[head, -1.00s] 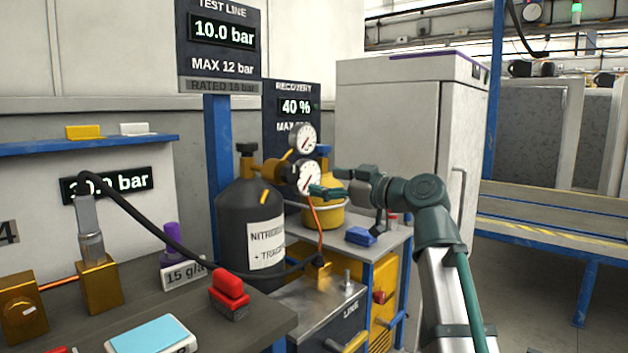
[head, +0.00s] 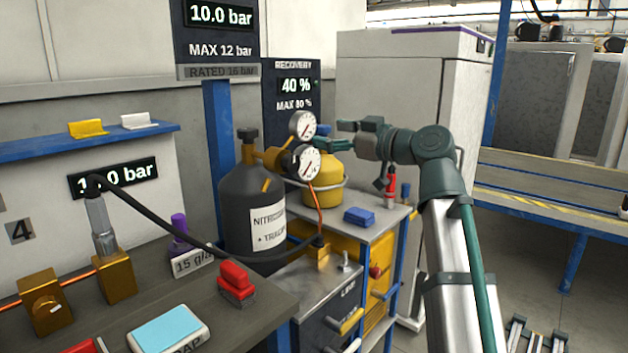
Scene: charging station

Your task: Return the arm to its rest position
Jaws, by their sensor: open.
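My arm reaches up from the lower right and bends at a dark green elbow. My gripper (head: 337,137) points left, with its green fingers apart and nothing visible between them. It is in front of the two round gauges' right side in the picture, above the yellow recovery cylinder (head: 325,182). The gauges (head: 303,125) sit on the brass regulator of the black nitrogen cylinder (head: 238,205). The depth gap between my fingers and the gauges is hard to tell.
A blue block (head: 359,216) and a red bottle (head: 391,184) stand on the grey cart below my gripper. A black hose (head: 175,235) runs from the left bench fitting to a brass block. A tall white cabinet (head: 400,85) stands behind my arm. Open floor lies at right.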

